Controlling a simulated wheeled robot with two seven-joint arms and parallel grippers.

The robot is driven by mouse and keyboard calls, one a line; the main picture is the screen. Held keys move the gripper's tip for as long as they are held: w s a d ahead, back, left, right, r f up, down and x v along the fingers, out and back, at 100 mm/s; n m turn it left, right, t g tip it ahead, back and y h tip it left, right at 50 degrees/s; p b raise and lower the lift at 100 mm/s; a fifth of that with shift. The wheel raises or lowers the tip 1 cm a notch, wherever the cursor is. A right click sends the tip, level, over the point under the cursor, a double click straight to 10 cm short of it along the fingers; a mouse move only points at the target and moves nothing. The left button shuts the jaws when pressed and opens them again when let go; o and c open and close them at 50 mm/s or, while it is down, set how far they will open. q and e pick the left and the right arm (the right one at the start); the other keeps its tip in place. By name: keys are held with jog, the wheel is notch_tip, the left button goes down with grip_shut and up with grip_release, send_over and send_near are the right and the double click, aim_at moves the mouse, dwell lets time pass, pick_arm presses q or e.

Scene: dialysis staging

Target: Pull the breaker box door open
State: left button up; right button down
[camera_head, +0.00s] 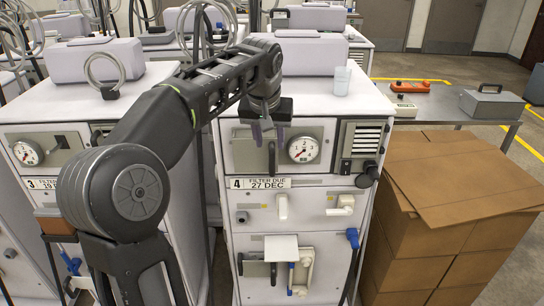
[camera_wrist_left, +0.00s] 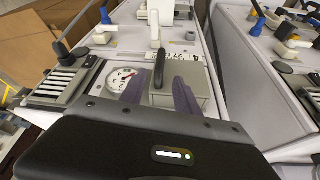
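The breaker box (camera_head: 248,157) is a grey box on the front of the white machine labelled 4, left of a round gauge. Its door looks shut, with an upright black handle (camera_head: 272,159). The box also shows in the left wrist view (camera_wrist_left: 200,82), with its handle (camera_wrist_left: 159,68). My left gripper (camera_head: 268,132) is in front of the upper part of the box, just above the handle. In the left wrist view its purple fingers (camera_wrist_left: 160,92) are apart, with the handle showing between and beyond them. Contact cannot be told. My right gripper is not in view.
The gauge (camera_head: 303,149) and a vent panel (camera_head: 361,147) are right of the box. A clear cup (camera_head: 342,81) stands on the machine top. Stacked cardboard boxes (camera_head: 430,230) stand to the right. Machine 3 (camera_head: 25,112) is on the left, partly behind my arm.

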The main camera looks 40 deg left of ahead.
aim_at(272, 153)
pick_arm(q)
jog(key=shift+p+x, duration=0.65)
jog(key=shift+x, duration=3.3)
grip_shut()
